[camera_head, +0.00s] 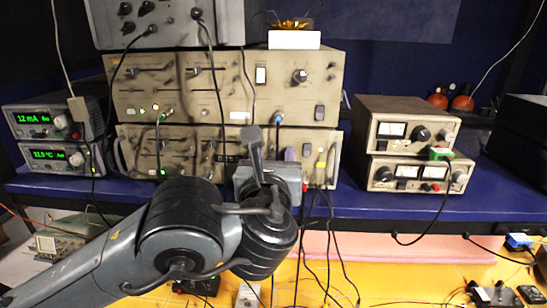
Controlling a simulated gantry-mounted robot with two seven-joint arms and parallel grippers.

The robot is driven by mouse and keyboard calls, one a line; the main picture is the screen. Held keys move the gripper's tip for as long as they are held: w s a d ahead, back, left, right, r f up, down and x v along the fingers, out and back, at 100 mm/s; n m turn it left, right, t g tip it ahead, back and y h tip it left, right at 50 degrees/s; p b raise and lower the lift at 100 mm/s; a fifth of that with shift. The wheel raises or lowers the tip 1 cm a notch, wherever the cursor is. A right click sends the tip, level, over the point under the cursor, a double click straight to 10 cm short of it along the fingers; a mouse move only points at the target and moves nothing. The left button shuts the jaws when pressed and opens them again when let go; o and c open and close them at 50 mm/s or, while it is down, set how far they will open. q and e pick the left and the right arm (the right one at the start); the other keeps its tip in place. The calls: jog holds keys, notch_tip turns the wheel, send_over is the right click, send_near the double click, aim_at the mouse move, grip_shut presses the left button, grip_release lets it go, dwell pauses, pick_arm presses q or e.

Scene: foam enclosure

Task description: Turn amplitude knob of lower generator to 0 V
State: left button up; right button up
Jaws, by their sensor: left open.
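Two wide beige instruments are stacked in the middle of the shelf. The lower generator appears to be the bottom unit (133,142), with the matching upper unit (225,85) on it. My left arm comes in from the lower left, and its open left gripper (270,155) is up against the right half of the lower unit's front. The gripper hides part of that panel, and I cannot pick out the amplitude knob or its setting. Whether the fingers touch the panel is unclear. My right gripper is out of view.
Cables hang in front of the panels and below the gripper. Two small supplies with green displays (50,120) stand at left, and two smaller beige units (405,145) at right. The blue shelf (345,205) runs above a yellow bench (390,280).

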pick_arm(q)
jog(key=shift+c, duration=0.5)
grip_shut()
jog(key=n+b, duration=0.3)
jog(key=shift+f, duration=0.3)
jog(key=n+b, duration=0.4)
jog(key=n, duration=0.2)
jog(key=shift+w+b, duration=0.1)
jog(key=shift+b, duration=0.2)
jog(key=n+b, duration=0.3)
jog(key=n, duration=0.3)
jog(key=shift+r+n+b, duration=0.15)
jog(key=shift+n+b, duration=0.25)
jog(key=shift+r+n+b, duration=0.15)
jog(key=shift+n+b, duration=0.9)
jog(key=shift+n, duration=1.05)
